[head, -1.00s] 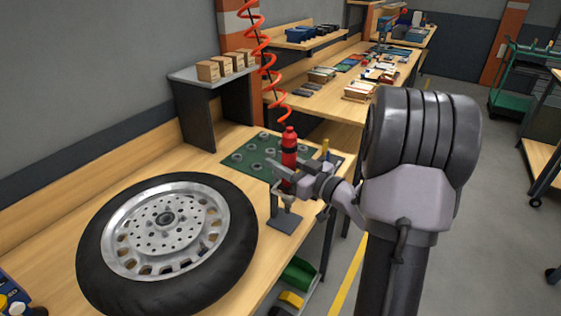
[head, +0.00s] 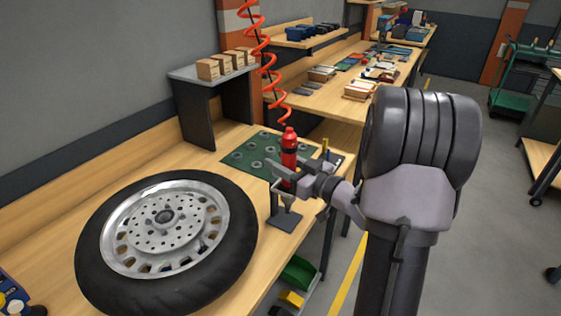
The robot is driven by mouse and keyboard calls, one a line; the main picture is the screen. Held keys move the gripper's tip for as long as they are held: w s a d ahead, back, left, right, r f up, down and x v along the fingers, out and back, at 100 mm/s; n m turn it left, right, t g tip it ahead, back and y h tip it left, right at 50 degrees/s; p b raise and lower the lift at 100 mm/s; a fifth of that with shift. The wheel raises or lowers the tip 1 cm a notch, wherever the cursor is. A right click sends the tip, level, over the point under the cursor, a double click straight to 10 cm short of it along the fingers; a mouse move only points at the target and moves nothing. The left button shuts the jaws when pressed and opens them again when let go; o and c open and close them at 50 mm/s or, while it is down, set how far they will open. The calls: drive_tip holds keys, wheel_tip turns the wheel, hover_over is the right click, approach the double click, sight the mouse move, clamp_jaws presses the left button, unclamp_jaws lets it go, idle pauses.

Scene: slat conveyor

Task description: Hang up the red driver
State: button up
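The red driver (head: 289,148) stands upright near the front edge of the workbench, at the middle of the head view. It is red with dark bands. My gripper (head: 282,175) reaches in from the right, with its fingers on either side of the driver's lower body. I cannot tell whether they press on it or leave a gap. A small dark stand (head: 284,221) with a flat foot is right below the driver. The fingers hide where driver and stand meet. An orange coiled hose (head: 263,58) hangs down, its lower end just above and behind the driver's top.
A wheel with a black tyre (head: 240,235) lies on the bench at left. A green mat (head: 240,155) with several grey rings lies behind the driver. A grey shelf (head: 196,77) with several boxes stands at the back. Open floor is at right.

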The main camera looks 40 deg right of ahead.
drive_tip(key=o, duration=0.3)
drive_tip(key=s+d+p, duration=0.1)
drive_tip(key=s, duration=0.4)
drive_tip(key=s+d+p, duration=0.1)
drive_tip(key=s, duration=0.5)
drive_tip(key=s+d+p, duration=0.1)
drive_tip(key=s+p, duration=0.1)
drive_tip(key=s, duration=0.4)
drive_tip(key=shift+s+d, duration=0.1)
drive_tip(key=shift+d, duration=0.1)
